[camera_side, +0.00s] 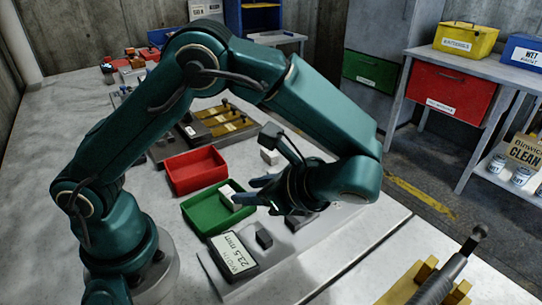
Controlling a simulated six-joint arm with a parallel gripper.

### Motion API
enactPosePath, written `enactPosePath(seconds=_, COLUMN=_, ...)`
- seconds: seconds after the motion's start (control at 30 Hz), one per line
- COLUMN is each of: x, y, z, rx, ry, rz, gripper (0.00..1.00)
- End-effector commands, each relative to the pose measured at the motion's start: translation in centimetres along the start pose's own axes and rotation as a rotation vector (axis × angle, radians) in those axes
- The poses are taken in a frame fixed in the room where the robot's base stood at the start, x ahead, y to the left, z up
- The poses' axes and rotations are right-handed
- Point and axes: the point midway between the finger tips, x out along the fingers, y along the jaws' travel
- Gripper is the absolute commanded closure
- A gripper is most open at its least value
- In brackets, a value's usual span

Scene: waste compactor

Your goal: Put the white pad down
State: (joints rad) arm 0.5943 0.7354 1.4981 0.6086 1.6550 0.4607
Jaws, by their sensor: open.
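A white block that looks like the white pad (227,190) shows at the right end of the green tray (207,223). I cannot tell whether it rests in the tray or on its rim. My gripper (247,190) is open just right of this block, with its fingers pointing left toward it. Whether a finger touches the block is unclear. A second white block (268,156) stands on the grey surface behind my gripper. My wrist hides part of the surface to the right.
A red tray (196,172) stands behind the green one. A display reading 23.5 mm (232,256) and a small dark block (264,239) lie in front. Brass-coloured fixtures (222,120) are farther back. A dark tool on a yellow stand (425,285) is at front right.

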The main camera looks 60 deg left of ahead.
Motion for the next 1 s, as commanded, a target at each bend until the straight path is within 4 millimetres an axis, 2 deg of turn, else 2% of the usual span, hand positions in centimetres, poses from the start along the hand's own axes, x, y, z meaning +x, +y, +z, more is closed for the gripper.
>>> enactPosePath(seconds=0.1, x=-0.3, y=0.5, z=2.0, rx=-0.155, ry=0.17, rz=0.072, gripper=0.59)
enactPosePath(seconds=0.4, x=-1.4, y=2.7, z=5.2, rx=-0.575, ry=0.559, rz=0.226, gripper=0.59)
enactPosePath(seconds=0.8, x=-3.2, y=4.7, z=7.0, rx=-1.168, ry=1.014, rz=0.37, gripper=0.59)
enactPosePath(seconds=1.0, x=-3.6, y=4.8, z=7.3, rx=-1.316, ry=1.121, rz=0.396, gripper=0.59)
